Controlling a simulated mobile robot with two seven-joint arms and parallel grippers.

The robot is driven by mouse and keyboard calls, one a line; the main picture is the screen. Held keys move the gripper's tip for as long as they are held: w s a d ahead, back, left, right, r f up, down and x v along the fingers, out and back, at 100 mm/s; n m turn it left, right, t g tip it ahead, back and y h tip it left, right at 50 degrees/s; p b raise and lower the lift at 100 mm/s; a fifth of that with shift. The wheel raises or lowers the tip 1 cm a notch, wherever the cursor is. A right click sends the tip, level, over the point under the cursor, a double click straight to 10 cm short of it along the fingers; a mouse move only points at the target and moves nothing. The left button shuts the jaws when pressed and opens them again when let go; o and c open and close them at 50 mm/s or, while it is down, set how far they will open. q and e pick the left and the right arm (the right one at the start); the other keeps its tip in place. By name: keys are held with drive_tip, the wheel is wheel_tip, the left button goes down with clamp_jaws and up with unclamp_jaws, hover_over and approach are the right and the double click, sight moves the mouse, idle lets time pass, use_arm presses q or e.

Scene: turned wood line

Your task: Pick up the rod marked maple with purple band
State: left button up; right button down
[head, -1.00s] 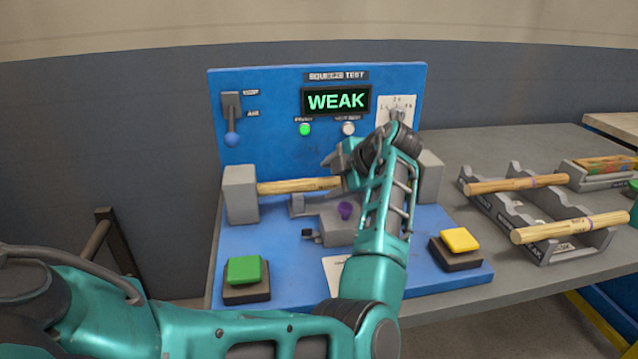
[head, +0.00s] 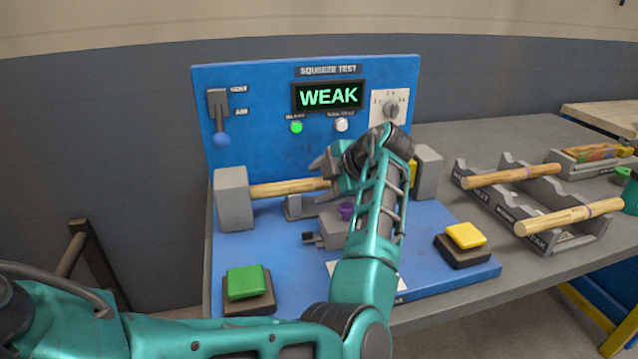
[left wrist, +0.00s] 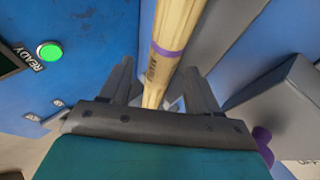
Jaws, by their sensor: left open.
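A pale wooden rod (head: 285,188) lies level in the squeeze tester, its left end against a grey block (head: 234,198). In the left wrist view the rod (left wrist: 172,40) has a purple band and small dark lettering that I cannot read. My left gripper (head: 330,168) is at the rod's middle, hiding part of it in the head view. In the left wrist view the open fingers (left wrist: 160,88) stand on either side of the rod, with gaps visible. My right gripper is not in view.
The blue tester panel (head: 260,100) stands behind, its display (head: 328,96) reading WEAK. A green button (head: 248,282) and a yellow button (head: 466,235) sit in front. Two more rods, a rear one (head: 510,176) and a front one (head: 570,217), lie on grey racks at right.

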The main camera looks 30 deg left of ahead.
use_arm(q)
drive_tip(key=shift+d, duration=0.1)
drive_tip(key=c, duration=0.4)
clamp_jaws()
drive_tip(key=shift+r, duration=0.1)
